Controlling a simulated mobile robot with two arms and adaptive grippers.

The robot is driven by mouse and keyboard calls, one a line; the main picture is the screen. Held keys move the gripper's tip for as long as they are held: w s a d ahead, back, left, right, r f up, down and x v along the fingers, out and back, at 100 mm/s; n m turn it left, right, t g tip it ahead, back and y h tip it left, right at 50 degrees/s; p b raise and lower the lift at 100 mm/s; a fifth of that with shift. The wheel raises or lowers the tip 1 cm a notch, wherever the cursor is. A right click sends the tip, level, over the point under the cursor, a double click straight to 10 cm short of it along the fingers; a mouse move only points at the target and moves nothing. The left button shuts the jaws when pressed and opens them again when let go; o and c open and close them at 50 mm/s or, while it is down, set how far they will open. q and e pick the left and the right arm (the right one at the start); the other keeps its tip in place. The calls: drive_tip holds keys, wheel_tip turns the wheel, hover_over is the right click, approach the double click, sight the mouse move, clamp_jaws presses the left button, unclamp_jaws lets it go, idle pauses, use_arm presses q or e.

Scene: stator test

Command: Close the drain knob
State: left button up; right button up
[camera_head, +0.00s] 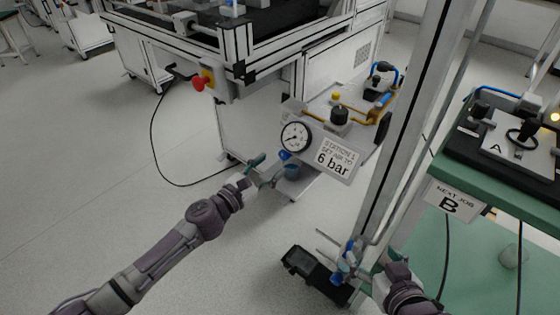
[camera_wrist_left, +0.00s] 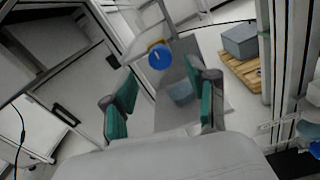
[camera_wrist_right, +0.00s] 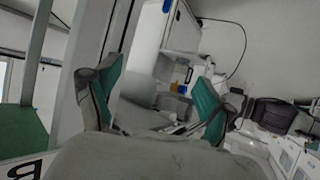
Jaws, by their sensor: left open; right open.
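The drain knob is a blue round knob with a light line on it (camera_wrist_left: 160,57). In the left wrist view it is ahead of my left gripper (camera_wrist_left: 165,85), above the gap between the fingers. In the head view the knob (camera_head: 285,155) shows small, below the round pressure gauge (camera_head: 295,136). My left gripper (camera_head: 265,171) is open and empty, just left of and below the knob, apart from it. My right gripper (camera_wrist_right: 160,80) is open and empty; in the head view it is partly hidden beside the upright post.
A blue-grey cup (camera_head: 292,170) stands on a low plate below the knob. A sign reading "6 bar" (camera_head: 337,160) hangs right of the gauge. A tall post (camera_head: 408,125) and a green bench (camera_head: 480,180) are to the right.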

sight(282, 157)
use_arm(q)
drive_tip(key=x, duration=0.3)
drive_tip(key=shift+w+d+b, duration=0.2)
drive_tip(key=shift+w+b, duration=0.15)
drive_tip(key=shift+w+d, duration=0.25)
drive_tip(key=shift+w, duration=0.05)
use_arm(e)
drive_tip(key=shift+w+a+r+t+y, duration=0.2)
drive_tip(key=shift+w+r+t, duration=0.25)
drive_tip(key=shift+r, duration=0.25)
drive_tip(key=shift+w+a+r+t+y, duration=0.25)
drive_tip(key=shift+w+r+t, duration=0.15)
drive_tip(key=shift+r+t, duration=0.25)
drive_tip(key=shift+w+a+r+t+y, duration=0.2)
drive_tip(key=shift+w+r+t, duration=0.2)
drive_tip(key=shift+r, duration=0.4)
use_arm(q)
clamp_jaws()
